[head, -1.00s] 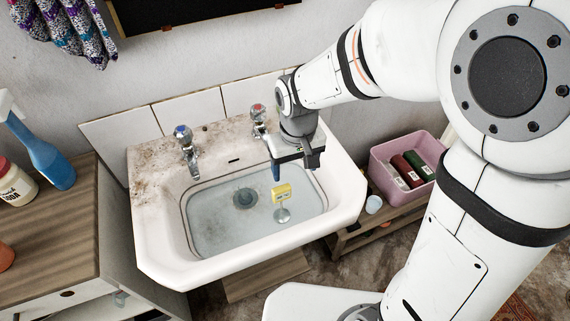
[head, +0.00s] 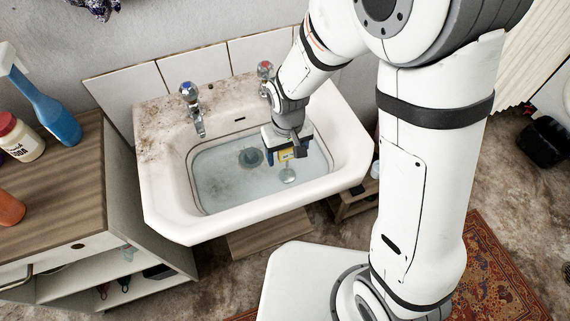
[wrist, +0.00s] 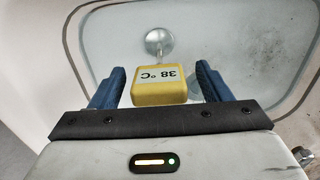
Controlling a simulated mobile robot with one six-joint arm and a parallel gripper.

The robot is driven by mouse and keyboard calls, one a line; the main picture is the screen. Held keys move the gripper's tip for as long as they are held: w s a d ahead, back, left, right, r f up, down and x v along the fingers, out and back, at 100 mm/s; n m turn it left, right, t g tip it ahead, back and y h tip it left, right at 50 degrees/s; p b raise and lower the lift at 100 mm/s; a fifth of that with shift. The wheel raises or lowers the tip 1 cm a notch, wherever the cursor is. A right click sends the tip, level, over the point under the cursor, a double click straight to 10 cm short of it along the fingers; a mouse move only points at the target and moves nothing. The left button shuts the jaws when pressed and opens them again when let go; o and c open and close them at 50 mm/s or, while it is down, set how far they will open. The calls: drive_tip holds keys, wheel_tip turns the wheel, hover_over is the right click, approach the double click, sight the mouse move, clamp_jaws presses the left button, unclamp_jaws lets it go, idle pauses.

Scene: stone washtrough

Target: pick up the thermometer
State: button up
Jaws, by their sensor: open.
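The thermometer (wrist: 158,86) has a yellow block-shaped head marked "38 °C", upside down in the wrist view, and a round pale disc at the far end of its stem. In the head view the thermometer (head: 285,155) is in the right part of the water-filled basin, its head partly hidden by my gripper. My gripper (head: 286,157) is over the basin. In the wrist view my gripper's blue fingers (wrist: 160,84) are open, one on each side of the yellow head, with a gap visible on both sides.
The white stained sink (head: 165,215) surrounds the basin, with a blue-topped tap (head: 190,95) and a red-topped tap (head: 264,70) behind. A wooden cabinet (head: 60,190) with a blue spray bottle (head: 50,115) stands at left. The basin's left part is clear.

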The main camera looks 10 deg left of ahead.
clamp_jaws()
idle(0.7)
